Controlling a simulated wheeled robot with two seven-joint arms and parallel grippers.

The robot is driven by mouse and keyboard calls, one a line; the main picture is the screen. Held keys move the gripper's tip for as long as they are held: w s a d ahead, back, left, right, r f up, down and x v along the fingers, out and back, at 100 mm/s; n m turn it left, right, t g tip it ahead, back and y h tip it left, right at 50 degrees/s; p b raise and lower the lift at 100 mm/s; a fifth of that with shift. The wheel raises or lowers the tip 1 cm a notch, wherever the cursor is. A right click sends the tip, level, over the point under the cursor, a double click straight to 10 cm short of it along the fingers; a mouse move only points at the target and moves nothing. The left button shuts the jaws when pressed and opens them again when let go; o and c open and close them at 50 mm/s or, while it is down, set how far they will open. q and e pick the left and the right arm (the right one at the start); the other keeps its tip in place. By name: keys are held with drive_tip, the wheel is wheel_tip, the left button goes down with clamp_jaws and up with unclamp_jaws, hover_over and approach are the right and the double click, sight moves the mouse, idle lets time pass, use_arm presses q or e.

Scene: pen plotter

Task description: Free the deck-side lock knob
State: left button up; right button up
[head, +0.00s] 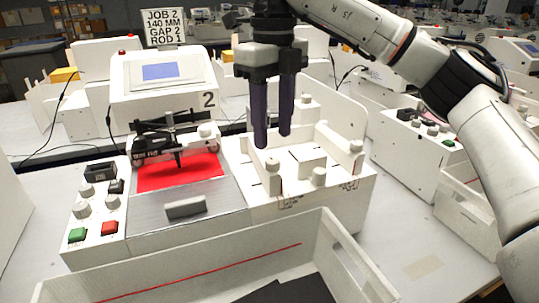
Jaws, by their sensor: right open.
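My right gripper (272,140) hangs fingers down from its arm, which comes in from the upper right. Its two dark purple fingers are apart with nothing between them. It is over the white open fixture (300,206) on the right side of plotter 2 (165,88). Small pale knobs stand on this fixture: one (272,165) on the side nearest the deck, just below the fingertips, one (318,177) at the front and one (356,147) at the right. The knob on the deck side appears apart from the fingers. My left gripper is out of view.
The deck holds a red sheet (180,171) under a black pen carriage (176,139). A control panel with a green button (77,235) and a red button (109,228) is at left. A white tray (215,262) stands in front. A sign (164,22) stands behind.

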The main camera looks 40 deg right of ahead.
sight(272, 160)
wheel_tip(272, 160, down, 5)
drive_tip(key=shift+r+b, duration=0.15)
drive_tip(key=shift+b, duration=0.25)
drive_tip(key=shift+f, duration=0.3)
drive_tip(key=shift+w+f, duration=0.1)
drive_tip(key=shift+f, duration=0.15)
clamp_jaws()
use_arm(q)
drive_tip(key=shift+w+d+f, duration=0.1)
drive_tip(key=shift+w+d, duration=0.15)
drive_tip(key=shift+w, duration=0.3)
